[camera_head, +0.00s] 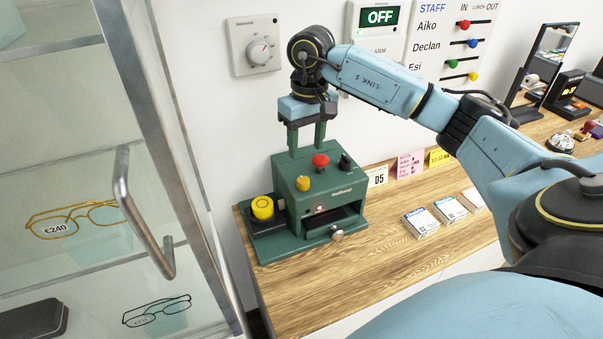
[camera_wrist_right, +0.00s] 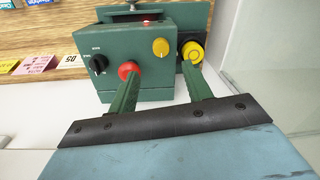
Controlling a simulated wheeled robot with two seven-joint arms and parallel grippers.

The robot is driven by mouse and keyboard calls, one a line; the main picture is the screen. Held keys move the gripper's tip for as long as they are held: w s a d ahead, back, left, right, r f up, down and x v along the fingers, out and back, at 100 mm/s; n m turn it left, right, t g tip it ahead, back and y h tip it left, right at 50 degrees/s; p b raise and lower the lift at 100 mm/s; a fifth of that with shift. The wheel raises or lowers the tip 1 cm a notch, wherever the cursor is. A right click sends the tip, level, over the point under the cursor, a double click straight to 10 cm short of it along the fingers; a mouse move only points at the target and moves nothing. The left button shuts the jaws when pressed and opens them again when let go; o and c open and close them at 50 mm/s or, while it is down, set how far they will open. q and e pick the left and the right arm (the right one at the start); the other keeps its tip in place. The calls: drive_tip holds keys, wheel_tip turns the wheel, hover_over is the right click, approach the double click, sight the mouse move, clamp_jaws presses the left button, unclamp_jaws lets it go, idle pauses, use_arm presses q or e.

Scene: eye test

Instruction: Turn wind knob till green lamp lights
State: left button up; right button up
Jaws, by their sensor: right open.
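A green device (camera_head: 318,185) stands at the left end of the wooden counter. Its top carries a yellow knob (camera_head: 303,183), a red knob or button (camera_head: 320,161) and a black knob (camera_head: 345,162). A larger yellow round control (camera_head: 262,207) sits on a base at its left side. I cannot tell which one is the wind knob. A small lamp on the front (camera_head: 319,209) looks reddish; no green light shows. My right gripper (camera_head: 307,152) points down, open and empty, just behind the device's top. In the right wrist view, the red knob (camera_wrist_right: 128,69) shows near one fingertip. My left gripper is not in view.
A glass cabinet with a metal handle (camera_head: 140,215) and glasses stands close at left. A wall dial (camera_head: 259,51) and an OFF panel (camera_head: 380,17) hang behind. Small boxes (camera_head: 421,222) lie right of the device. The counter's front middle is bare.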

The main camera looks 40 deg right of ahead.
sight(303, 179)
drive_tip(key=f, duration=0.9)
drive_tip(key=shift+w+a+f, duration=0.1)
drive_tip(key=shift+w+a, duration=0.1)
drive_tip(key=shift+a, duration=0.05)
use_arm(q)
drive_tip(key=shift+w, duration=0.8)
use_arm(e)
drive_tip(key=c, duration=1)
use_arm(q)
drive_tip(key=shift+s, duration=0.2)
